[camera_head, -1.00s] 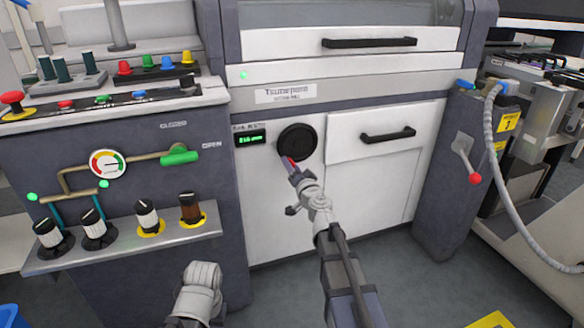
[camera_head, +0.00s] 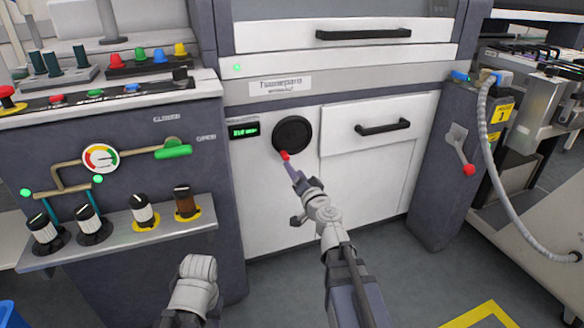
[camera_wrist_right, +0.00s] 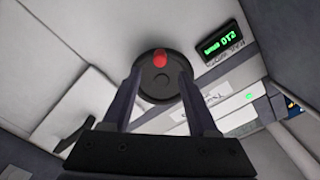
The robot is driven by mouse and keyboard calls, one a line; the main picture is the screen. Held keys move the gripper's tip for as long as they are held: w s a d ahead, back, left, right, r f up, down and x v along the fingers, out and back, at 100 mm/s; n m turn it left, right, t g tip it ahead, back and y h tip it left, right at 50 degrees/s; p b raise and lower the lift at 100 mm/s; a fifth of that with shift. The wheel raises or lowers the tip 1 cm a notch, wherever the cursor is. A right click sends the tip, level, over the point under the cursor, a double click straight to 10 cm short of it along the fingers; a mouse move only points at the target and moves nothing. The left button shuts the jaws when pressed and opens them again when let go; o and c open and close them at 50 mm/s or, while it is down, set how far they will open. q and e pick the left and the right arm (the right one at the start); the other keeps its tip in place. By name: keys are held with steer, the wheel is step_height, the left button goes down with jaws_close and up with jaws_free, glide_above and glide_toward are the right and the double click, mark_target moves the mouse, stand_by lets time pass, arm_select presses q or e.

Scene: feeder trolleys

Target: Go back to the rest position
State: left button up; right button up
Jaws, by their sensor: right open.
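My right gripper (camera_head: 292,168) is open and empty, just in front of and below the round black dial (camera_head: 292,133) on the white machine front. In the right wrist view, the two fingers of the right gripper (camera_wrist_right: 160,82) stand apart, with the dial (camera_wrist_right: 158,88) beyond them. The dial's red knob (camera_head: 285,155) sits at its lower rim, just past the fingertips; the red knob also shows in the right wrist view (camera_wrist_right: 159,58). A grey part of my left arm shows at the bottom left of the head view; its fingers are out of sight.
A green-lit display (camera_head: 244,130) is left of the dial, and a drawer handle (camera_head: 383,127) is right of it. A valve panel with a gauge (camera_head: 101,158) and knobs juts out at left. A red-tipped lever (camera_head: 468,169) and grey hose (camera_head: 484,130) are at right.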

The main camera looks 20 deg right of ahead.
stand_by(0.3)
steer(key=s+a+f+n+g+y, duration=0.3)
steer(key=s+a+f+n+g, duration=0.1)
steer(key=a+f, duration=0.25)
steer(key=s+a+f+n+g+y, duration=0.35)
steer(key=a+f+g, duration=0.2)
steer(key=a, duration=0.25)
steer(key=s+d+f+n+g+h, duration=0.1)
steer(key=s+d+f+g+h, duration=0.15)
steer(key=s+f+g, duration=0.35)
steer(key=s+d+f+g+h, duration=0.1)
steer(key=s+d+f+h, duration=0.1)
steer(key=s+f+h, duration=0.35)
steer(key=s+a+r+n+g+p, duration=0.2)
steer(key=s+a+r+n+p, duration=0.2)
steer(key=s+a+r+p, duration=0.55)
step_height(320, 180, up, 38)
steer(key=w+p, duration=0.1)
steer(key=p, duration=3.5)
steer(key=shift+w+a, duration=0.15)
steer(key=shift+a, duration=0.05)
